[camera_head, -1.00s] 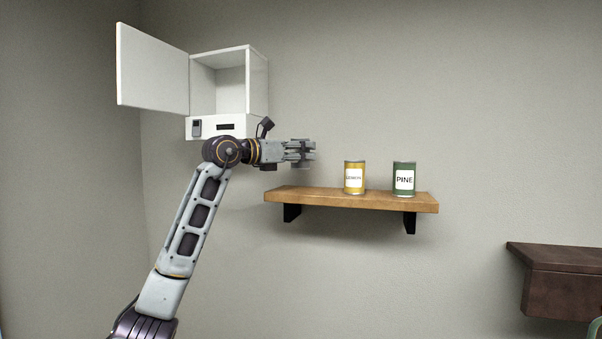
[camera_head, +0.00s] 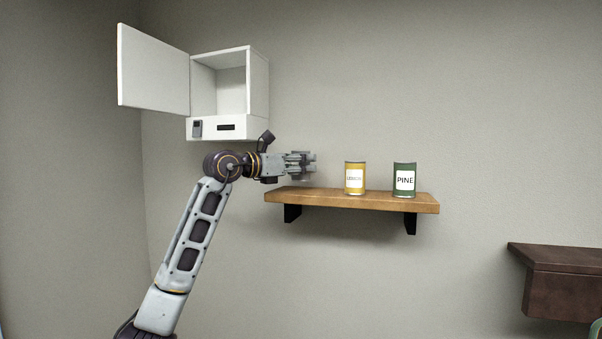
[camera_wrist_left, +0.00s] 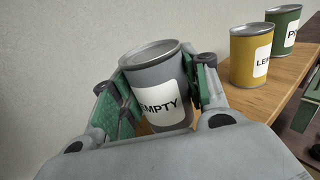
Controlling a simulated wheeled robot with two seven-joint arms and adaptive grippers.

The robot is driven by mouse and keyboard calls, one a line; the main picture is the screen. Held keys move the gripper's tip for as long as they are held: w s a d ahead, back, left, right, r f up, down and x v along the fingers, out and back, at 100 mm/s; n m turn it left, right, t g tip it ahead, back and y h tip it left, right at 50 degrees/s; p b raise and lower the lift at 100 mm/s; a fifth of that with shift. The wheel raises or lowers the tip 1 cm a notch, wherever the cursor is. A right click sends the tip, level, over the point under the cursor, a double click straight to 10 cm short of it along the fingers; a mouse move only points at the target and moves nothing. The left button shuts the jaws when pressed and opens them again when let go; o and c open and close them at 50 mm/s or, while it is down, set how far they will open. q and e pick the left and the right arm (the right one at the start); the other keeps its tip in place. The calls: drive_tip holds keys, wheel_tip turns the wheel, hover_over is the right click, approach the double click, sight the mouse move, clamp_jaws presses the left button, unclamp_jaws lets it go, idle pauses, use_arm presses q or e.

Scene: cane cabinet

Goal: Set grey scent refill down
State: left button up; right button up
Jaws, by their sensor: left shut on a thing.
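The grey scent refill (camera_wrist_left: 155,75) is a grey can with a white label reading EMPTY. In the left wrist view it stands roughly upright between the two green-padded fingers of my left gripper (camera_wrist_left: 155,90), which is shut on it. In the head view my left gripper (camera_head: 302,166) is over the left end of the wooden shelf (camera_head: 350,200), and the can is mostly hidden by the fingers. I cannot tell whether the can's base touches the shelf.
A yellow LEMON can (camera_head: 355,178) and a green PINE can (camera_head: 404,179) stand on the shelf to the right of my gripper. A white cabinet (camera_head: 228,128) with its door open hangs above left. A dark wooden ledge (camera_head: 560,258) is at lower right.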

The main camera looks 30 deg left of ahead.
use_arm(q)
wheel_tip(320, 180, down, 2)
drive_tip(key=shift+f, duration=0.2)
use_arm(e)
drive_tip(key=shift+a, duration=0.25)
drive_tip(key=shift+a, duration=0.1)
use_arm(q)
drive_tip(key=shift+f, duration=0.15)
use_arm(e)
drive_tip(key=shift+f, duration=0.1)
use_arm(q)
drive_tip(key=o, duration=1)
use_arm(e)
drive_tip(key=shift+d, duration=0.2)
drive_tip(key=shift+d, duration=0.1)
